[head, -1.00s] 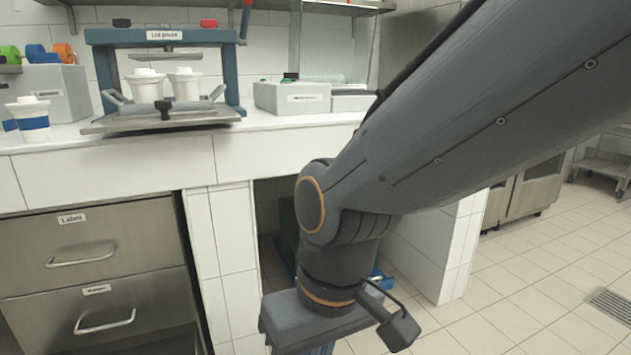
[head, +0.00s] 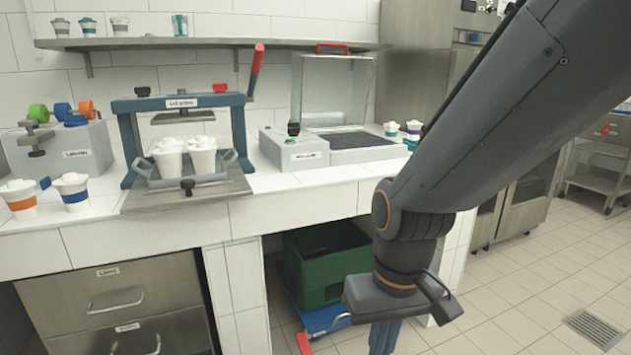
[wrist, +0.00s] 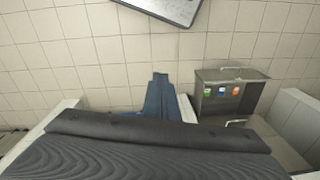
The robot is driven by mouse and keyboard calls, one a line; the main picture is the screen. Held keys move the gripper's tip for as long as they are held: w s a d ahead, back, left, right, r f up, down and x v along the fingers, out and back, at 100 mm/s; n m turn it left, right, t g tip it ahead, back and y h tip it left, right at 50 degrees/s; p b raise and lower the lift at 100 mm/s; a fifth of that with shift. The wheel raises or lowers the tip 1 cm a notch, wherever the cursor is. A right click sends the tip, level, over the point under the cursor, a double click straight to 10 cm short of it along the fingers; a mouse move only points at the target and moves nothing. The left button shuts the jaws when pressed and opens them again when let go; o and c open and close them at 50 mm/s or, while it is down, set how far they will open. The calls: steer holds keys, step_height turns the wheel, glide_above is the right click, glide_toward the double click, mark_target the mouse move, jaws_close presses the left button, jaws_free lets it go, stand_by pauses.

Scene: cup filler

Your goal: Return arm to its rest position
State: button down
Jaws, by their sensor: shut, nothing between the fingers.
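My arm (head: 480,130) reaches down from the upper right in the head view, in front of the counter's right end. It is bent at a dark joint, with the wrist low in the picture. My gripper (head: 383,338) points downward at the bottom edge, its blue fingers partly cut off by the frame. In the wrist view my gripper (wrist: 158,95) shows as blue fingers close together, with nothing held. It appears clear of the counter.
The counter (head: 290,190) carries a lid press (head: 180,103) with white cups (head: 168,160) on its tray. Orange- and blue-banded cups stand to its left. A green crate (head: 325,265) sits under the counter. Tiled floor (head: 510,300) is open at right.

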steer(key=s+d+r+m+p, duration=0.2)
steer(key=d+r+p, duration=0.7)
steer(key=r+p, duration=0.2)
steer(key=shift+s+d+h+p, duration=0.15)
steer(key=shift+d+h+p, duration=0.2)
steer(key=shift+p, duration=0.55)
steer(key=shift+a, duration=0.2)
